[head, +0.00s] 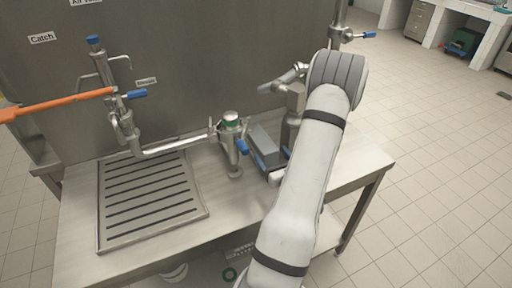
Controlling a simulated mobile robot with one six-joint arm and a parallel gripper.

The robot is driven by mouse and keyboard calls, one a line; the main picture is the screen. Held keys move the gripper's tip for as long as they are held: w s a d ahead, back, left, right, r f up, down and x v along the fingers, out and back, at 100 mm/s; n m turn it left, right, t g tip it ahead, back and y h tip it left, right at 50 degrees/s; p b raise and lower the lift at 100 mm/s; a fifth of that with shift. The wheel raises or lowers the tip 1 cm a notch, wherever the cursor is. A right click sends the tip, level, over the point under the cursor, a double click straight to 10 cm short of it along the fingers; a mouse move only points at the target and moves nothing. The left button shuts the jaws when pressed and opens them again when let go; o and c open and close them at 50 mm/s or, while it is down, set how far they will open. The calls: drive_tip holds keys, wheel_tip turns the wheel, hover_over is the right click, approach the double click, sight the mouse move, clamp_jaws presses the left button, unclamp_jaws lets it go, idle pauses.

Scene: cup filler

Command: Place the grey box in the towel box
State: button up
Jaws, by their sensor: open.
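A grey box-shaped thing (264,139), light on top and dark along its side, is on the steel table just left of my arm's end. I take it for the grey box. My gripper (279,164) is low beside it, at the right end of the table, and is open. My arm covers much of the gripper, so the fingertips and any contact with the box are unclear. I cannot make out a towel box in this view.
The steel table (225,203) carries a slatted drain grate (150,200) at left. A steel tap with a blue handle (242,147) stands close left of the box. Pipes and an orange bar (60,104) are farther left. A steel panel (190,50) stands behind. Tiled floor lies right.

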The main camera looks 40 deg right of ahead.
sight(266, 145)
drive_tip(key=p+x, duration=0.2)
drive_tip(key=x, duration=0.3)
drive_tip(key=shift+d+r, duration=0.15)
drive_tip(key=shift+d, duration=0.05)
drive_tip(key=shift+w+d, duration=0.2)
drive_tip(key=shift+w, duration=0.35)
drive_tip(key=shift+c, duration=0.3)
drive_tip(key=c, duration=1.6)
